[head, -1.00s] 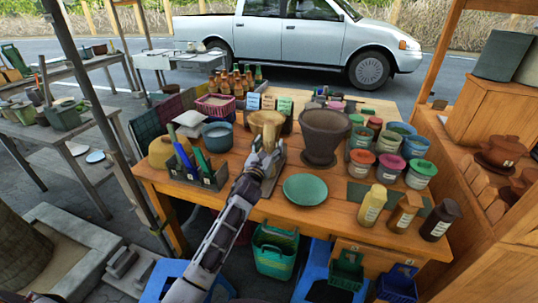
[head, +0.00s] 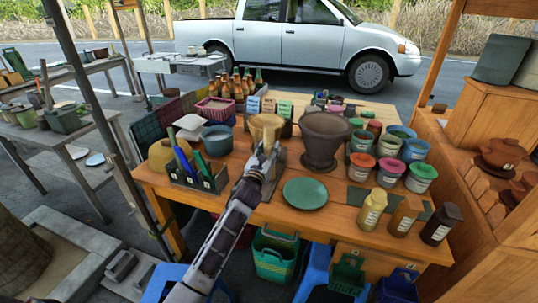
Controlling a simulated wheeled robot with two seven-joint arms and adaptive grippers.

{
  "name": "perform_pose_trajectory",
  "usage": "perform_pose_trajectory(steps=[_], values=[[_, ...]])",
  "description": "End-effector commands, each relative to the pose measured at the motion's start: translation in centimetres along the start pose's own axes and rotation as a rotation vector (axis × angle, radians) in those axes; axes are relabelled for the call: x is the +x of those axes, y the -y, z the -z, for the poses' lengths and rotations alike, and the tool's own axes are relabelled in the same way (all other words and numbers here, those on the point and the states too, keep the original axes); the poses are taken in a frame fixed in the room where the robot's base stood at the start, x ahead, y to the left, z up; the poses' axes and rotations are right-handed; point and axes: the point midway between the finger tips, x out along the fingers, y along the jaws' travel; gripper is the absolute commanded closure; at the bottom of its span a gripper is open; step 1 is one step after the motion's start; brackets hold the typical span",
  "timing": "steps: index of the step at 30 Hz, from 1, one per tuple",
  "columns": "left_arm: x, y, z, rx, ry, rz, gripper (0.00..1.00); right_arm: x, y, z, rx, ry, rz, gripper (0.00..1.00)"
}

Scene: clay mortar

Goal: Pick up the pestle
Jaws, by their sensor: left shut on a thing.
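My left gripper (head: 264,158) reaches over the front of the wooden table, just in front of a tan wooden vessel (head: 266,125). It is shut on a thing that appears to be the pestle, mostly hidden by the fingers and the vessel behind. The dark brown clay mortar (head: 325,135) stands upright to the right of the gripper, apart from it. My right gripper is not in view.
A green plate (head: 305,193) lies in front of the mortar. A dark caddy (head: 198,178) with blue and green items stands left of the gripper. Several colored tubs (head: 389,170) and bottles (head: 372,208) crowd the right. Brown bottles (head: 238,84) stand behind.

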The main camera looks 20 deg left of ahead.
Motion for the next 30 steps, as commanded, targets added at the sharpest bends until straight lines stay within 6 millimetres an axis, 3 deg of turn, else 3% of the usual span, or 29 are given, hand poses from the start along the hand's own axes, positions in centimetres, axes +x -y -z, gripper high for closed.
perform_pose_trajectory(steps=[11,17,30], values=[[0.3,0.0,-1.9,0.003,0.004,0.002,1.0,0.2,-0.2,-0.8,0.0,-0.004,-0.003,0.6],[0.6,0.0,-4.1,0.004,0.005,0.002,1.0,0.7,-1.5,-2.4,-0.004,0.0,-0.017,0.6],[1.4,0.0,-9.1,0.002,0.004,0.0,1.0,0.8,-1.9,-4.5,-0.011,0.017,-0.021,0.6]])
